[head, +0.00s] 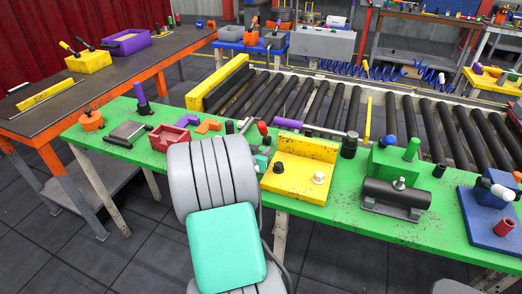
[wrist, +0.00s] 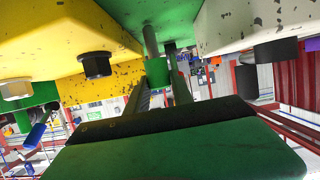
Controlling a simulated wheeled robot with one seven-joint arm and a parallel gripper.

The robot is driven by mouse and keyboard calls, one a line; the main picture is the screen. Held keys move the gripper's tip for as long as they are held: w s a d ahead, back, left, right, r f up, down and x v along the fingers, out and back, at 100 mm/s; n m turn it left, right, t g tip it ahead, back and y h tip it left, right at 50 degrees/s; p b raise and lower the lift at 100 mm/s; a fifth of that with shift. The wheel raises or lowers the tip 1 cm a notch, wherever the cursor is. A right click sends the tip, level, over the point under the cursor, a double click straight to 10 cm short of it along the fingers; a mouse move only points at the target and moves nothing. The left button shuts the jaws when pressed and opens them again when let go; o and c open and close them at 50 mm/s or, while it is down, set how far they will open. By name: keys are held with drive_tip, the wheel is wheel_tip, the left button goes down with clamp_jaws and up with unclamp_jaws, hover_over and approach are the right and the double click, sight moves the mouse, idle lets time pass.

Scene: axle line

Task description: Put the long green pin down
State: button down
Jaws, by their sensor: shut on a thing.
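In the wrist view my gripper (wrist: 161,84) is shut on a green piece, which I take to be the long green pin (wrist: 157,70). A thin grey shaft (wrist: 150,40) shows beyond it, towards a green surface. I cannot tell whether the shaft is part of the pin or whether it touches anything. In the head view my grey and teal arm covers the middle of the green table (head: 120,160), and the gripper and its held piece cannot be made out. Another green upright pin (head: 412,148) stands at the green block (head: 390,164) right of centre.
Close by in the wrist view are a yellow part (wrist: 98,30) with a black bolt (wrist: 97,64) and a pale block (wrist: 235,22). In the head view, a yellow bracket (head: 318,146), a dark cylinder (head: 396,193) and a blue plate (head: 480,225) crowd the table's right half.

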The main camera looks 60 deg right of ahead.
drive_tip(key=shift+f+b, duration=0.3)
drive_tip(key=c, duration=1.1)
unclamp_jaws()
